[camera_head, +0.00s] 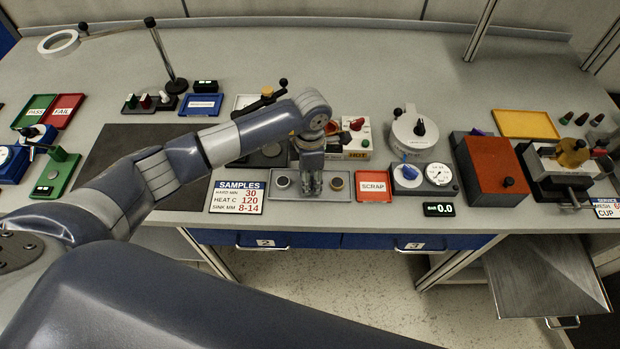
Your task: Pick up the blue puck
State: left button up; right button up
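My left gripper (311,188) points straight down over the middle of the grey sample tray (311,198) at the front of the bench. Its fingertips are low at the tray, between two round pucks. The left puck (282,182) looks dark grey in a pale holder. The right puck (337,183) looks brown. I see no clearly blue puck; the middle of the tray is hidden by the gripper. The fingers are too small to show whether they are open or hold anything. My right gripper is not in view.
A red SCRAP tray (373,188) and a gauge box with a blue knob (408,178) stand right of the tray. The SAMPLES card (237,197) is at its left. A white-and-red control box (357,139) is behind. The rear bench middle is free.

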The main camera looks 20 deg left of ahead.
pick_arm(q)
jog(key=shift+f, duration=0.3)
jog(key=c, duration=0.6)
jog(key=shift+r, duration=0.1)
